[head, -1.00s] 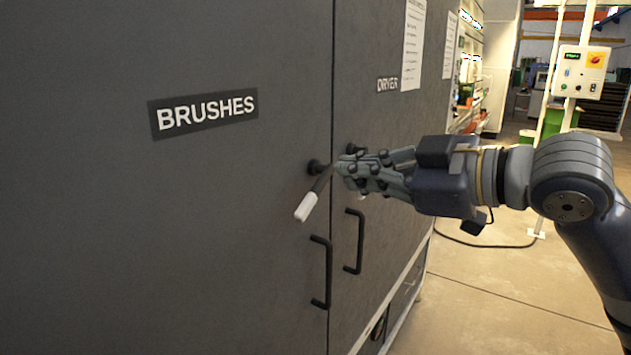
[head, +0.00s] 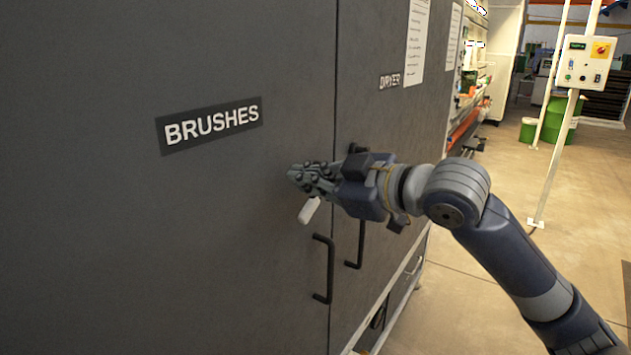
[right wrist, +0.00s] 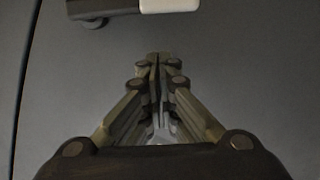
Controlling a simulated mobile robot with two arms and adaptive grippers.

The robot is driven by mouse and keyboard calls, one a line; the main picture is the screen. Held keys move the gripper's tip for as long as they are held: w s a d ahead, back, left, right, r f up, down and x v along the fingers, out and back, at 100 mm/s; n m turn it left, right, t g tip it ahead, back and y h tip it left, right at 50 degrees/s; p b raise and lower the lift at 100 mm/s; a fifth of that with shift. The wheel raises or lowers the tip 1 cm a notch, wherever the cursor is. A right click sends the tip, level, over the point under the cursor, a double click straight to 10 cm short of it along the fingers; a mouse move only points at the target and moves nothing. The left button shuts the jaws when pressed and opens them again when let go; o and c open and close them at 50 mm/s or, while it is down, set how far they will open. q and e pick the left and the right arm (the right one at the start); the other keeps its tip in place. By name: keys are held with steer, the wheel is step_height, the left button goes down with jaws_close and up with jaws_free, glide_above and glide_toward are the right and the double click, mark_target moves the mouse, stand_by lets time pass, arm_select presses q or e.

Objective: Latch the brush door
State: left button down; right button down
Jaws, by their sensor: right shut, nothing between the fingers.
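The brush door (head: 240,250) is a large dark grey panel labelled BRUSHES, and it looks flush with the door beside it. Its latch lever (head: 309,211) shows only a white tip, pointing down and left; my right gripper hides the rest. The lever also shows in the right wrist view (right wrist: 168,5) at the top edge, dark with a white end, apart from the fingertips. My right gripper (head: 292,177) is shut and empty, in front of the brush door, just above the lever's tip. Whether it touches the lever is unclear in the head view. My left gripper is not in view.
The dryer door (head: 385,130) is to the right of the seam. Black pull handles (head: 328,270) and (head: 358,245) flank the seam below the lever. A control box on a post (head: 586,62) stands at the right. The floor right of the machine is open.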

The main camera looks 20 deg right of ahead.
steer(key=d+f, duration=0.1)
steer(key=f, duration=0.2)
steer(key=shift+w+d, duration=0.35)
steer(key=shift+d, duration=0.05)
steer(key=shift+a, duration=0.1)
steer(key=shift+f+n, duration=0.25)
steer(key=shift+n, duration=0.05)
